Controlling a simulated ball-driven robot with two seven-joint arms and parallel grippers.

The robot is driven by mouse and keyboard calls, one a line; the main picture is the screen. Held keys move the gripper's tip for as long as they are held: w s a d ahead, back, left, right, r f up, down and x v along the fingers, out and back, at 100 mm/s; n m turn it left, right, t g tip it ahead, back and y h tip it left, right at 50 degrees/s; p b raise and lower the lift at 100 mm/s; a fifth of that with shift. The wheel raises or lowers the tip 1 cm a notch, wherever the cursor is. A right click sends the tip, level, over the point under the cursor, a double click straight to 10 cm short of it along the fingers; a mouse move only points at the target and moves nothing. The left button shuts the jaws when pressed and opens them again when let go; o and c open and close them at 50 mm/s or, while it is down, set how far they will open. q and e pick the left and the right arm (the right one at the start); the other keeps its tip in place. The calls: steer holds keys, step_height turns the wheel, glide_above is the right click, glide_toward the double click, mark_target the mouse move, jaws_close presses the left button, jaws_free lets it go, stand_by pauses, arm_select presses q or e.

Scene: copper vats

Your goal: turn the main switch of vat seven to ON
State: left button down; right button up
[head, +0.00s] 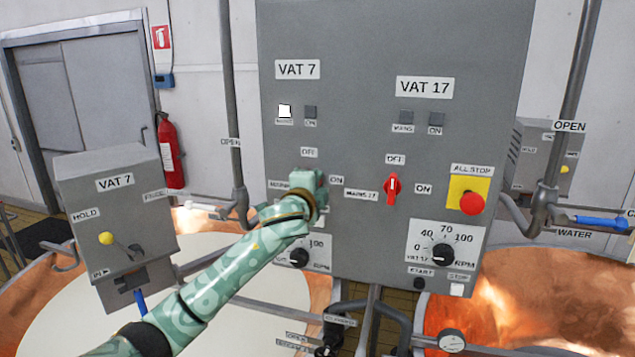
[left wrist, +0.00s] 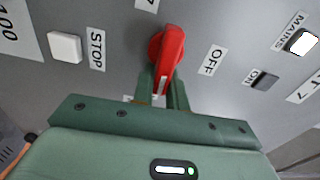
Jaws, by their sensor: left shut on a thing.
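The VAT 7 main switch is hidden behind my left gripper (head: 312,188) in the head view. In the left wrist view it is a red rotary knob (left wrist: 167,48) with a white mark near its lower end. My left gripper (left wrist: 163,90) is shut on its handle, one finger on each side. The OFF label (left wrist: 212,60) is right of the knob there. I cannot tell for sure which label the handle points to. The VAT 7 mains lamp (head: 285,111) is lit white and the ON lamp (head: 310,112) is dark. My right gripper is not in view.
The VAT 17 red switch (head: 392,188) points up to OFF, right of my gripper. The red ALL STOP button (head: 471,203) is farther right. A dial (head: 299,257) lies below my wrist. A grey VAT 7 box (head: 118,215) stands left; copper vats (head: 480,310) lie below.

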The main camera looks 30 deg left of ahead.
arm_select(q)
steer(key=shift+a+f+m, duration=0.1)
steer(key=shift+a+m, duration=0.2)
steer(key=shift+a, duration=0.05)
stand_by(0.3)
steer(key=c, duration=1.5)
jaws_free()
steer(key=shift+o, duration=0.5)
steer(key=shift+s+a, duration=0.1)
steer(key=shift+a, duration=0.35)
steer(key=shift+d, duration=0.45)
steer(key=b+v, duration=0.3)
steer(key=v, duration=1.3)
steer(key=shift+d, duration=0.15)
